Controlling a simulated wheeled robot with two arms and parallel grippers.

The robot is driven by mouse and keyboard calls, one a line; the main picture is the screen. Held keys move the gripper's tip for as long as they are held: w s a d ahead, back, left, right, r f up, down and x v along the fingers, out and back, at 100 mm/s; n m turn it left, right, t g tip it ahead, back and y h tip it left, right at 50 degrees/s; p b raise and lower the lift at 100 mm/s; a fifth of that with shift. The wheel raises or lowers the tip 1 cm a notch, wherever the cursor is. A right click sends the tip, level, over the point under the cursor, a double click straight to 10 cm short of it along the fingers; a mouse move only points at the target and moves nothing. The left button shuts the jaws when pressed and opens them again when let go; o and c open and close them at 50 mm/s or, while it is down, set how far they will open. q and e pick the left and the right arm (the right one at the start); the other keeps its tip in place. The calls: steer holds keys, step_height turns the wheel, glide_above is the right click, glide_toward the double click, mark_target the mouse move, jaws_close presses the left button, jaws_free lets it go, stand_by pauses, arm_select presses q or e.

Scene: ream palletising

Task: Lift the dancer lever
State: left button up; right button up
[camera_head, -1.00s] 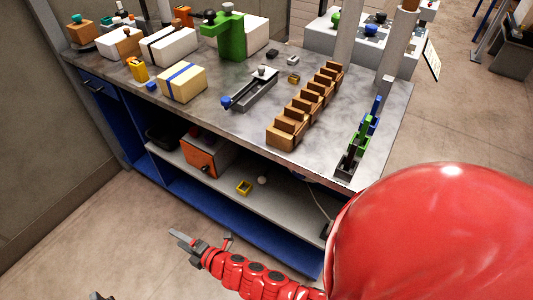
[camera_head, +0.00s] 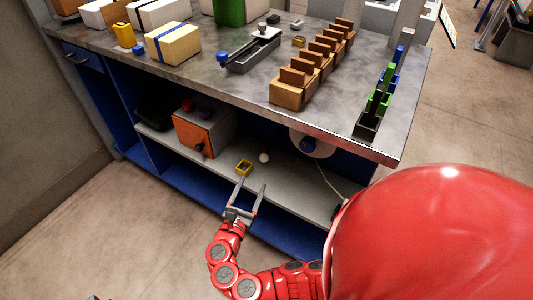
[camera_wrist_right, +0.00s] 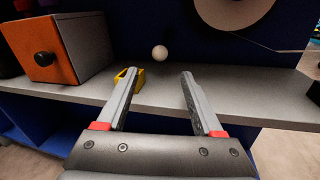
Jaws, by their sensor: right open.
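A small white ball (camera_head: 263,158) shows in the lower bay of the bench, left of a pale spool (camera_head: 314,145). In the right wrist view, the ball (camera_wrist_right: 160,52) appears just above the shelf against the dark back. It may be the knob of the dancer lever; I cannot make out a lever arm. My right gripper (camera_head: 253,182) is open and empty at the shelf's front edge, pointing inward. In the wrist view its fingers (camera_wrist_right: 158,75) are spread, with the ball beyond the gap. A dark sliver at the head view's bottom left may be my left gripper.
A yellow open box (camera_head: 244,167) sits on the grey shelf (camera_head: 285,190), close to the left finger in the wrist view. An orange-fronted box (camera_head: 195,138) stands further left. A thin wire runs right from the spool. The worktop (camera_head: 225,80) overhangs the shelf.

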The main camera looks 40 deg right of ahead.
mark_target(267, 152)
steer(key=b+x, duration=0.2)
steer(key=x, duration=1.3)
steer(key=shift+w+d+f, duration=0.15)
steer(key=shift+d, duration=0.05)
jaws_close()
stand_by(0.6)
